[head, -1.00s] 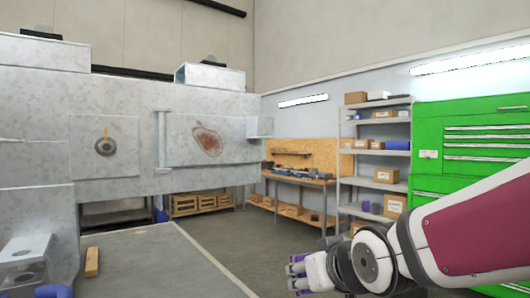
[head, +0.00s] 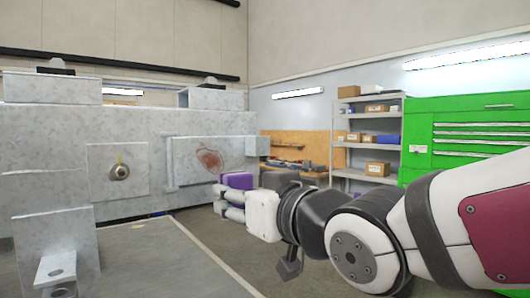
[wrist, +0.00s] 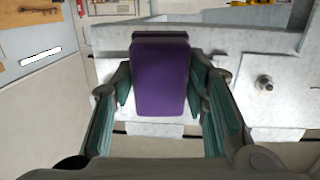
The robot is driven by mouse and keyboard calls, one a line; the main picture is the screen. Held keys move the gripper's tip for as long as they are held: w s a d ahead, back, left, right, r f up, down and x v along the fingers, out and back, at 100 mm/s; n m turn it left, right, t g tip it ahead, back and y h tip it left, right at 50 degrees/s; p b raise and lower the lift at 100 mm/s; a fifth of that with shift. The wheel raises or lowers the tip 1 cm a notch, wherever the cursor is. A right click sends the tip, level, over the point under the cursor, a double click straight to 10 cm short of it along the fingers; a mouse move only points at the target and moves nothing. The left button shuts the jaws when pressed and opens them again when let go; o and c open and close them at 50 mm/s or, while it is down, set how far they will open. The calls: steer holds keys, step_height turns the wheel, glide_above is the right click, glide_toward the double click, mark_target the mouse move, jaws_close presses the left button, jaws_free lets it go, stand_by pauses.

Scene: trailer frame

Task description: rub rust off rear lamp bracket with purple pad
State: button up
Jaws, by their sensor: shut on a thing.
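The purple pad (wrist: 161,78) is held between the two fingers of my gripper (wrist: 163,100) in the wrist view. In the head view my gripper (head: 228,200) is at the centre, with the purple pad (head: 238,180) at its tip. A reddish-brown rust patch (head: 209,159) marks a galvanised plate (head: 187,157) on the frame, which I take to be the rear lamp bracket. The pad appears just below and right of the patch in the head view; whether it touches the plate cannot be told. The patch is not visible in the wrist view.
A second plate with a round bolt (head: 120,171) is on the frame to the left. A grey bench top (head: 165,262) lies in front. Shelves (head: 362,140), a green tool cabinet (head: 465,130) and a workbench stand behind at right. Grey floor is open between.

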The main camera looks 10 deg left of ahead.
mark_target(227, 158)
steer(key=s+a+r+n+y+p, duration=0.1)
steer(key=s+a+r+y, duration=0.1)
steer(key=s+r, duration=0.25)
steer(key=shift+w+d+r+b+x, duration=0.1)
steer(key=shift+x, duration=0.85)
steer(key=shift+w+d+r+b+x, duration=0.1)
steer(key=shift+x, duration=0.85)
steer(key=shift+w+r+b+x, duration=0.1)
steer(key=shift+x, duration=0.85)
steer(key=shift+b+x, duration=0.5)
steer(key=shift+x, duration=0.45)
steer(key=shift+f, duration=0.1)
steer(key=shift+w+d+f+b, duration=0.1)
steer(key=shift+w+d+b, duration=0.35)
steer(key=shift+b, duration=0.4)
steer(key=shift+w+d+b, duration=0.8)
steer(key=shift+b, duration=1.15)
steer(key=w+d+b, duration=0.1)
steer(key=b, duration=0.2)
steer(key=shift+w, duration=0.25)
steer(key=shift+w+d+b, duration=0.55)
steer(key=shift+w+b, duration=0.1)
steer(key=shift+b, duration=0.7)
